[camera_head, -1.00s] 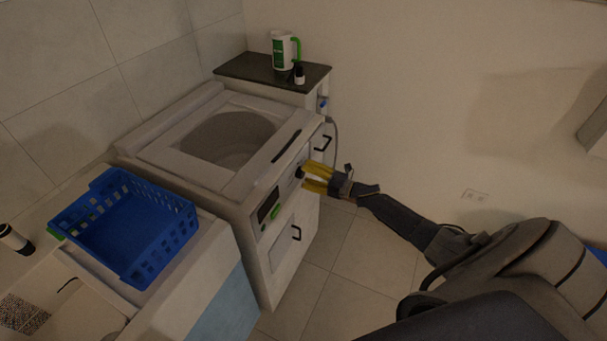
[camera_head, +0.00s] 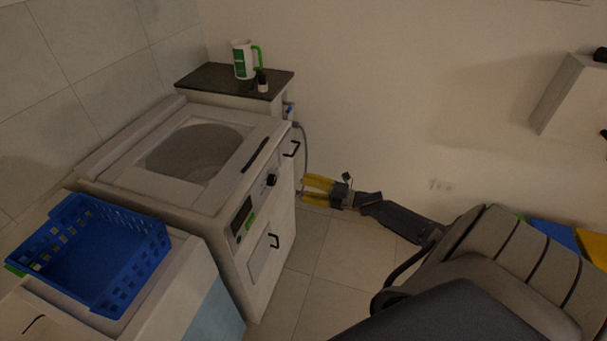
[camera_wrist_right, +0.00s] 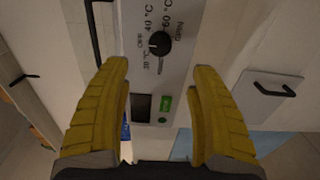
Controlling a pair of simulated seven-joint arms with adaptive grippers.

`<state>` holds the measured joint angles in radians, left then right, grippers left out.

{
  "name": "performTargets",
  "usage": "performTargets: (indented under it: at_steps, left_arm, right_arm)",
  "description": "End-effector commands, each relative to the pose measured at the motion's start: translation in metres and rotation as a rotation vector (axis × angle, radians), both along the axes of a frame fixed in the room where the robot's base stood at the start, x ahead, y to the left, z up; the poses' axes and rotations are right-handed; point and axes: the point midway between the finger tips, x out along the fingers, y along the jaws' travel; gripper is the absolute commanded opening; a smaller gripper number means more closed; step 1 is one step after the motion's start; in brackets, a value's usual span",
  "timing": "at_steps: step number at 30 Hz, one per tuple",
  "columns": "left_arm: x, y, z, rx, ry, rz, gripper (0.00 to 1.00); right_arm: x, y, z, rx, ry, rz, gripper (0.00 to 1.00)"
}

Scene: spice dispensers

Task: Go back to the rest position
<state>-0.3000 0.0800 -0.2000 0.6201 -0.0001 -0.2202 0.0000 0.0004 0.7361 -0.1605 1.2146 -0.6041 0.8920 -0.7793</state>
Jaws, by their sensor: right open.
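My right gripper (camera_head: 304,188) has yellow fingers and is open and empty, just right of the washing machine's front in the head view. In the right wrist view its fingers (camera_wrist_right: 160,78) are spread apart, with the control panel beyond them. The dial (camera_wrist_right: 159,43) also shows in the right wrist view, between and above the fingertips, not touched. My left gripper is not in view.
A blue basket (camera_head: 135,262) sits on the white counter left of the machine. Behind stands a cabinet (camera_head: 215,80) with a white-green jug (camera_head: 243,62) and a small dark bottle (camera_head: 262,82). A wall box (camera_head: 562,95) is at right.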

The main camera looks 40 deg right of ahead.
Motion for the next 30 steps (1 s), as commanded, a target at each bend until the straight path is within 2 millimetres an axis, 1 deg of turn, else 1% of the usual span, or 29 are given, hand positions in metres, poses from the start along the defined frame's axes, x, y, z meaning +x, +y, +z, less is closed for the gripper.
performTargets:
  at_steps: [11, 14, 16, 17, 18, 19, 20, 21, 23, 24, 26, 27, 29, 30]
  left_arm:
    - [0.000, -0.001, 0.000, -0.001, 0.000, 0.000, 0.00]
    - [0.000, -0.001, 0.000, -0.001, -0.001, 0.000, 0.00]
    - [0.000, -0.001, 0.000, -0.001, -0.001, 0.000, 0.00]
    - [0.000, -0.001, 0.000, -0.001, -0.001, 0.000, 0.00]
    - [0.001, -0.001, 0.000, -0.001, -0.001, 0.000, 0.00]
    - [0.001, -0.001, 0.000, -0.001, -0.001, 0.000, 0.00]
    - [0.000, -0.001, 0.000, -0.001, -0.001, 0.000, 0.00]
    - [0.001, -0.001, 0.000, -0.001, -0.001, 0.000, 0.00]
    - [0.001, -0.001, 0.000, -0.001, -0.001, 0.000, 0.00]
    - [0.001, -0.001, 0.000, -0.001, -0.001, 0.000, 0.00]
    - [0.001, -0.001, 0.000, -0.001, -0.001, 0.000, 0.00]
    - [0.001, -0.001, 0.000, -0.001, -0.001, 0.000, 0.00]
    - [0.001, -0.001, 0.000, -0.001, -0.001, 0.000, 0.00]
    - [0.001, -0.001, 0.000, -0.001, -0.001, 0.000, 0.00]
  right_arm:
    - [0.000, 0.000, 0.000, 0.013, 0.010, -0.002, 0.62]
    - [0.005, -0.010, -0.008, 0.034, 0.060, -0.048, 0.62]
    - [0.009, -0.029, -0.023, 0.061, 0.123, -0.124, 0.62]
    - [0.010, -0.040, -0.032, 0.079, 0.156, -0.168, 0.62]
    - [0.010, -0.054, -0.050, 0.111, 0.210, -0.235, 0.62]
    - [0.008, -0.063, -0.066, 0.138, 0.253, -0.290, 0.62]
    - [0.003, -0.070, -0.085, 0.170, 0.297, -0.342, 0.62]
    - [-0.005, -0.077, -0.110, 0.208, 0.354, -0.407, 0.62]
    - [-0.019, -0.084, -0.145, 0.259, 0.432, -0.496, 0.62]
    - [-0.031, -0.086, -0.168, 0.293, 0.481, -0.549, 0.62]
    - [-0.050, -0.087, -0.202, 0.338, 0.551, -0.625, 0.62]
    - [-0.064, -0.087, -0.224, 0.365, 0.599, -0.675, 0.62]
    - [-0.086, -0.083, -0.255, 0.404, 0.664, -0.742, 0.62]
    - [-0.102, -0.079, -0.275, 0.426, 0.708, -0.785, 0.62]
